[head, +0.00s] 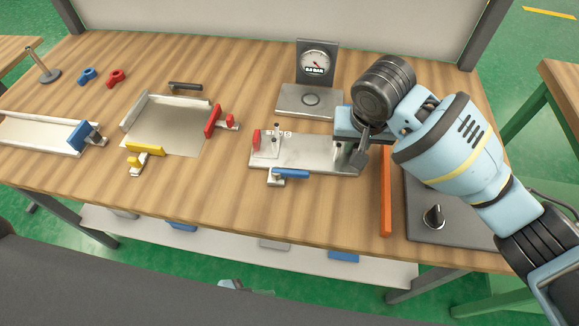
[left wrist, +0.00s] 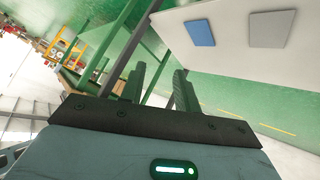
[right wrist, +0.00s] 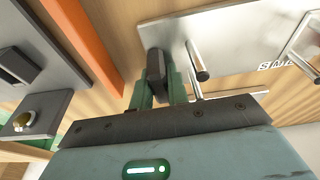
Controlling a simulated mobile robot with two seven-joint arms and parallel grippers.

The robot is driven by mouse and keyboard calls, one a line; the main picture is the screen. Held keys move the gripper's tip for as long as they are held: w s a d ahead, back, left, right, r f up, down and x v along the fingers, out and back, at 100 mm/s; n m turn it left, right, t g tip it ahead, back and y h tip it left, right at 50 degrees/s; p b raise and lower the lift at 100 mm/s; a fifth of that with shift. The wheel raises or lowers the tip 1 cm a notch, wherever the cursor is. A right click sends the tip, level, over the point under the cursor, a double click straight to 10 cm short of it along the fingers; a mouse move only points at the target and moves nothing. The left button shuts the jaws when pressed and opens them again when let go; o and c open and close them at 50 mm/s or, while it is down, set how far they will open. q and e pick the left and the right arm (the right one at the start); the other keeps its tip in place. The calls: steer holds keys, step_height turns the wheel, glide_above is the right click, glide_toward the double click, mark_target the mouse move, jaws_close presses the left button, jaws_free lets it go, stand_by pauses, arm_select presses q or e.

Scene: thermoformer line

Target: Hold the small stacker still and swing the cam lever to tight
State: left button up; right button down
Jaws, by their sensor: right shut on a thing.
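A flat metal plate fixture (head: 300,152), which I take for the small stacker, lies on the bench right of centre. It bears upright pins, a small red part (head: 256,140) at its left end and a blue lever (head: 290,173) at its front edge. I cannot tell which of these is the cam lever. My right gripper (head: 362,152) is at the plate's right end. In the right wrist view its fingers close on a dark upright grip (right wrist: 155,68) at the plate's edge. My left gripper (left wrist: 160,78) is open and empty, low in front of the bench.
A gauge on a stand (head: 316,64) stands behind the plate. An orange bar (head: 385,190) and a dark panel with a knob (head: 433,216) are to the right. A larger tray (head: 165,125) with red and yellow levers is to the left. A lower shelf (head: 210,236) runs below the bench.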

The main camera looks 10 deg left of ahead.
mark_target(278, 170)
arm_select(q)
steer(key=w+d+r+m+g+h, duration=0.1)
steer(key=d+r+m+g+h, duration=0.2)
steer(key=r+m, duration=0.45)
steer(key=w+d+r+m+g, duration=0.1)
steer(key=d+r+m+g, duration=0.2)
steer(key=r+m+g, duration=0.4)
steer(key=w+a+r+t+y, duration=0.1)
steer(key=w, duration=0.2)
steer(key=w+a+r+n+t+y, duration=0.1)
steer(key=w+a+r+y, duration=0.1)
steer(key=w, duration=0.2)
steer(key=w+a+r+n+t+y, duration=0.1)
steer(key=w, duration=0.2)
steer(key=shift+w+a+r, duration=0.15)
steer(key=shift+w+r, duration=0.2)
steer(key=w+a+r+n+t+y, duration=0.3)
steer(key=w+a+r, duration=0.4)
steer(key=w, duration=0.2)
steer(key=shift+n+y, duration=0.3)
steer(key=shift+n, duration=0.05)
steer(key=shift+w+d, duration=0.1)
steer(key=shift+x, duration=4.45)
